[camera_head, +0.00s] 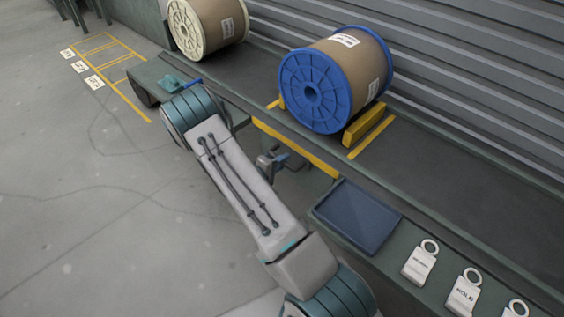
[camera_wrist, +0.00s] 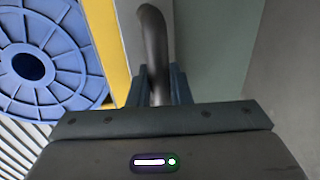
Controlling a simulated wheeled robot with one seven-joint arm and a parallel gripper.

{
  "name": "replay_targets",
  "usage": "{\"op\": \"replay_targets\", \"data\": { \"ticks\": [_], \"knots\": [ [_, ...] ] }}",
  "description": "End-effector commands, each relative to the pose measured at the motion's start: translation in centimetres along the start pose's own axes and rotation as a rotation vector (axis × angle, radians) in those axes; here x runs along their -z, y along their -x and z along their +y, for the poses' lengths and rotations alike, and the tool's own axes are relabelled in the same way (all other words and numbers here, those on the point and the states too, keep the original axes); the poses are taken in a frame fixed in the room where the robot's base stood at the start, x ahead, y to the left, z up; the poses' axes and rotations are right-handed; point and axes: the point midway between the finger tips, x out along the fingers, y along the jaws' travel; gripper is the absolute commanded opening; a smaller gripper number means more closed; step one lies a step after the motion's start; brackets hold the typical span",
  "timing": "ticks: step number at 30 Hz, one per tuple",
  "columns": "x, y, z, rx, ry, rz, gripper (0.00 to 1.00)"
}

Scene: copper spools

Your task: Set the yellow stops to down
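The yellow stops stand up from the conveyor against the blue spool (camera_head: 325,80): the right stop (camera_head: 364,125) shows as a raised block, the left stop (camera_head: 281,103) mostly hidden behind the spool. In the wrist view, a dark curved handle (camera_wrist: 154,40) rises between my fingers. My gripper (camera_wrist: 160,80) appears shut on this handle, with a finger close on each side. The spool also shows in the wrist view (camera_wrist: 75,62), left of the handle. In the head view, my gripper (camera_head: 283,160) is small and partly hidden, below the yellow front edge.
A cream spool (camera_head: 207,25) stands farther back on the conveyor (camera_head: 440,150). A dark blue tray (camera_head: 357,215) and several white tags, one nearest the tray (camera_head: 420,262), lie on the front ledge. A corrugated wall stands behind.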

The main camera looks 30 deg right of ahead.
Motion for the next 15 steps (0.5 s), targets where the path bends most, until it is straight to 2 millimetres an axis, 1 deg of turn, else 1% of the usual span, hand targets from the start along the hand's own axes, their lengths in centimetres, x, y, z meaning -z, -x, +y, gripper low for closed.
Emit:
{"op": "replay_targets", "data": {
  "ticks": [5, 8, 11, 15],
  "knots": [
    [0.0, 0.0, -0.1, 0.000, 0.000, 0.000, 0.00],
    [0.0, -0.1, -0.5, 0.001, 0.000, 0.000, 0.00],
    [0.0, -0.3, -1.5, 0.001, 0.000, 0.000, 0.00],
    [0.0, -0.7, -3.4, 0.001, 0.000, 0.000, 0.00]
  ]
}}
